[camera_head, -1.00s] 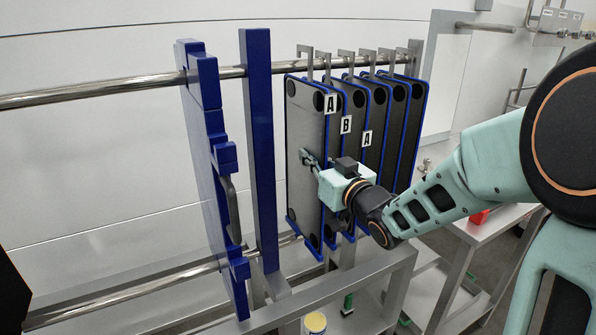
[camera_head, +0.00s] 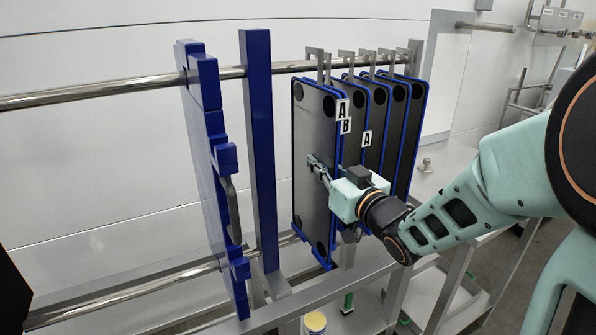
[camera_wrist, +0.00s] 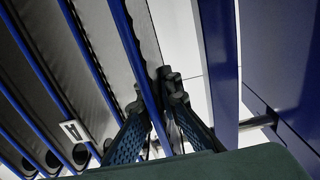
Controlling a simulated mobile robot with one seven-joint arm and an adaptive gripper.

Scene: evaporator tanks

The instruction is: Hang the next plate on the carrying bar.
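The front plate (camera_head: 312,140), a grey panel with blue edging and dark corner holes, hangs upright below the steel carrying bar (camera_head: 120,88). A metal hook (camera_head: 313,52) at its top reaches the bar; I cannot tell whether it bears on it. My gripper (camera_head: 318,166) is shut on this plate's near edge, one finger across the visible face, the other hidden behind. In the wrist view, the fingers (camera_wrist: 157,115) straddle a blue-edged plate (camera_wrist: 140,60). Labels A (camera_head: 342,108) and B (camera_head: 345,126) nearly overlap. Several similar plates (camera_head: 378,115) hang closely behind.
A blue post (camera_head: 260,150) and a thick blue end plate (camera_head: 212,190) with a handle stand left, with a gap before the front plate. A lower rail (camera_head: 130,290) and grey frame beam (camera_head: 320,290) run below. A yellow-topped container (camera_head: 315,322) stands at the bottom.

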